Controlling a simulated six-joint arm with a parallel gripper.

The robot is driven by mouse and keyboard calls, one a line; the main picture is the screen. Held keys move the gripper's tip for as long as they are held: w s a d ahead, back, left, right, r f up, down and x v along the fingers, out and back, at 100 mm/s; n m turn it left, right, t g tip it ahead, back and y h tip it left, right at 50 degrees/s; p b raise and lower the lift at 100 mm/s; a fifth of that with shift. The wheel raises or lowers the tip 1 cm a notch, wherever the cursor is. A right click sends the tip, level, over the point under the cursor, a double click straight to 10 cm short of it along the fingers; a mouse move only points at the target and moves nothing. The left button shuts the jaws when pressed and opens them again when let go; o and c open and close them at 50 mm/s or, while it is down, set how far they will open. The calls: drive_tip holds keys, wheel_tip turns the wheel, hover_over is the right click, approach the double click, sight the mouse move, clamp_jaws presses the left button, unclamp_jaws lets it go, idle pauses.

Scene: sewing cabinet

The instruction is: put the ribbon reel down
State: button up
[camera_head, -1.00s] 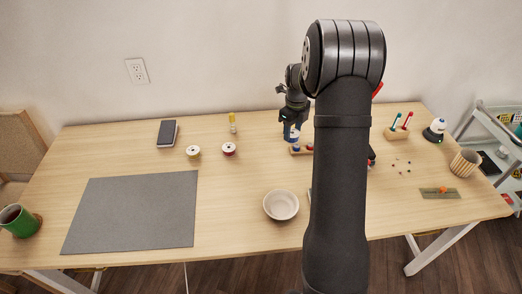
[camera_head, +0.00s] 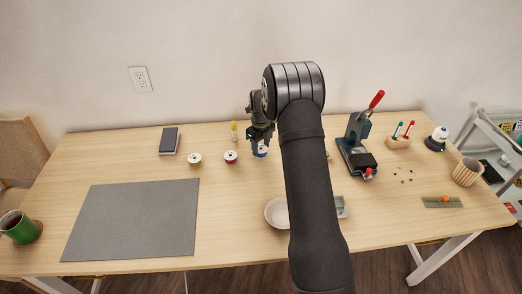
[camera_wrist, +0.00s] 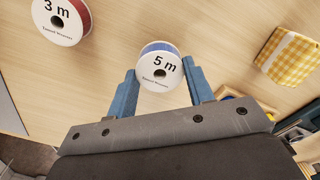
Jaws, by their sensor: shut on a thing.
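My gripper (camera_head: 260,143) is shut on the blue ribbon reel (camera_head: 260,151), which stands close to the table's surface, right of the red reel (camera_head: 230,157). I cannot tell if it touches the table. In the wrist view the blue ribbon reel (camera_wrist: 160,66) sits between the two blue fingers, its white "5 m" face toward the camera. The red reel (camera_wrist: 62,20), marked "3 m", lies to its left with a gap. A third reel (camera_head: 195,158), white with a yellowish centre, stands further left.
A white bowl (camera_head: 277,212) is in front, a hand press (camera_head: 357,145) to the right. The grey mat (camera_head: 135,220) lies clear at left front.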

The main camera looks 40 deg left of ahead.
drive_tip(key=shift+f, duration=1.1)
drive_tip(key=shift+f, duration=0.2)
drive_tip(key=o, duration=0.9)
drive_tip(key=shift+o, duration=0.2)
drive_tip(key=shift+r, duration=0.15)
wheel_tip(320, 180, up, 12)
